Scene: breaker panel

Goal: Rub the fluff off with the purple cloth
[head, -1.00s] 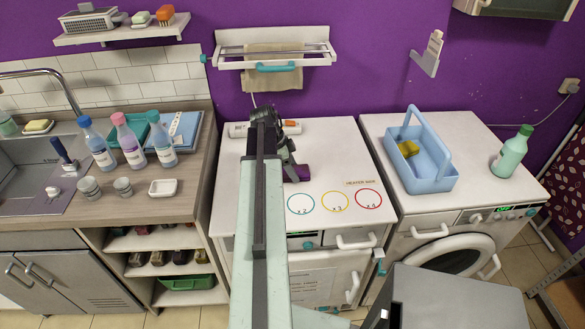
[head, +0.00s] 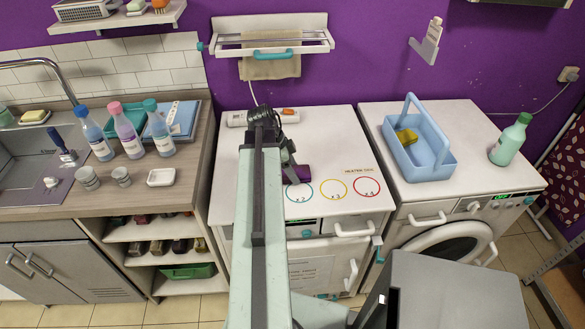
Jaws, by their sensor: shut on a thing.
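The purple cloth (head: 297,174) is a small dark purple piece at the end of my arm, over the white top of the middle appliance (head: 325,142). My gripper (head: 288,164) is shut on it; my arm hides much of the gripper and of the surface to its left. The cloth is just above the blue ring printed on the top in the picture. I cannot tell whether it touches the top. I cannot make out any fluff there.
Yellow and red rings lie right of the blue one. A white tube (head: 262,117) lies at the back of the top. A blue caddy (head: 420,146) and green bottle (head: 510,140) stand on the right washer. Several bottles stand on the left counter (head: 192,188).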

